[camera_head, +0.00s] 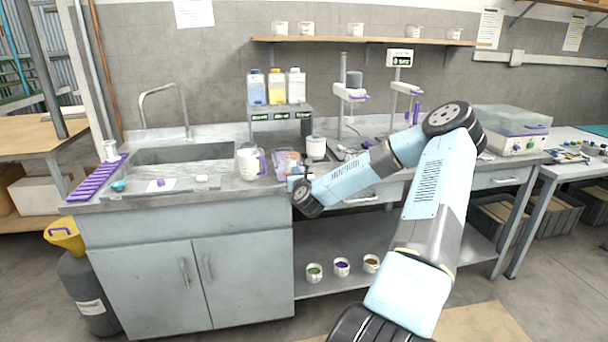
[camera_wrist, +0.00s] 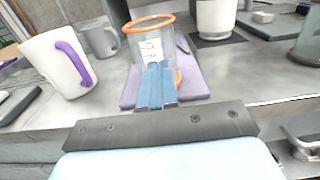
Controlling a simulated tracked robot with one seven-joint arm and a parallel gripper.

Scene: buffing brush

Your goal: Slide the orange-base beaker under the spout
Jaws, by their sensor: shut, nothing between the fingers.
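A clear beaker with an orange rim (camera_wrist: 150,24) and some orange low on its right side stands upright on a purple mat (camera_wrist: 193,86) in the wrist view. My gripper (camera_wrist: 156,68) is shut and empty, its blue fingers together in front of the beaker and hiding part of its lower half. I cannot tell if they touch it. In the head view my gripper (camera_head: 295,181) is at the counter's front edge, by the purple mat (camera_head: 281,171). A stand with three bottles (camera_head: 278,112) is behind the mat. No spout under the bottles is clear to see.
A white mug with a purple handle (camera_wrist: 61,62) stands left of the beaker, with a grey mug (camera_wrist: 99,38) behind it. A white container (camera_wrist: 215,18) stands on a dark pad to the right. The sink (camera_head: 185,154) is left of the mugs.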

